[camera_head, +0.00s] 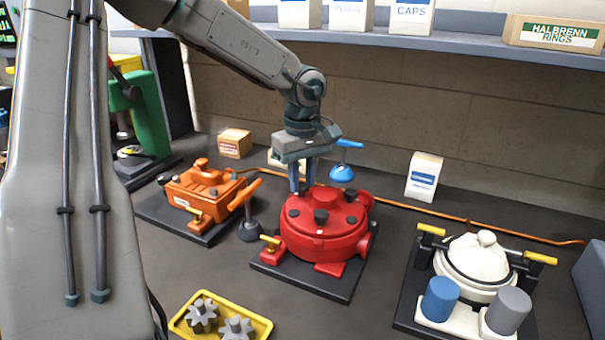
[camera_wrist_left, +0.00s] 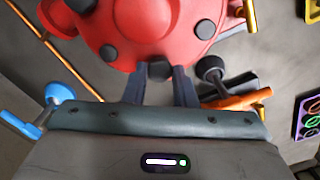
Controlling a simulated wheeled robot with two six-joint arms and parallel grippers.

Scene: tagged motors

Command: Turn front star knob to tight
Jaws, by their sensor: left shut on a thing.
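A round red motor housing (camera_head: 325,232) stands on a black base plate (camera_head: 270,271) in the middle of the bench. My left gripper (camera_head: 301,188) reaches down to the back left rim of the housing. In the left wrist view its fingers (camera_wrist_left: 160,82) are shut on a dark star knob (camera_wrist_left: 158,68) at the housing's near edge there. The head view hides this knob behind the fingers. I cannot read any tight marking. My right gripper is not in view.
An orange motor (camera_head: 205,190) and an orange-handled tool (camera_head: 246,193) stand left of the red housing. A blue-handled tool (camera_head: 343,172) stands behind it. A cream-lidded unit (camera_head: 475,262) is at right, a yellow tray (camera_head: 178,325) with gears in front. A shelf (camera_head: 400,40) runs above.

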